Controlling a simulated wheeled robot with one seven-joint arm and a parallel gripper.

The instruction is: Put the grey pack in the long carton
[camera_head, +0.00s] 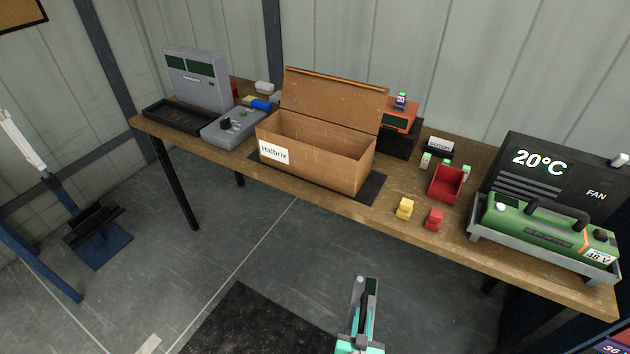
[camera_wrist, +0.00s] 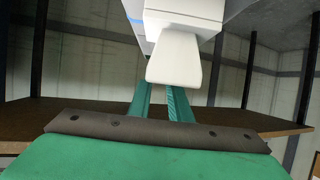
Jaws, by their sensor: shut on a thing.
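The long carton (camera_head: 340,172) stands on the workbench on a dark mat. It is brown with a white "Halbrix" label, and its lid (camera_head: 330,100) is up at the back. What I see of its inside looks empty. My teal gripper (camera_head: 358,338) is in front of the bench, low in the head view, apart from the carton. It is shut on the grey pack (camera_head: 371,288), which has a dark part on it. In the wrist view the pack (camera_wrist: 185,40) shows pale and close up beyond my teal fingers (camera_wrist: 160,103); its far end is hidden.
On the workbench (camera_head: 400,225), a grey console (camera_head: 232,125) and black tray (camera_head: 178,116) stand left of the carton. Right are a red bin (camera_head: 445,184), yellow (camera_head: 404,209) and red (camera_head: 433,219) pieces, and a green 48 V pack (camera_head: 550,228) in a grey cradle. Floor before the bench is open.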

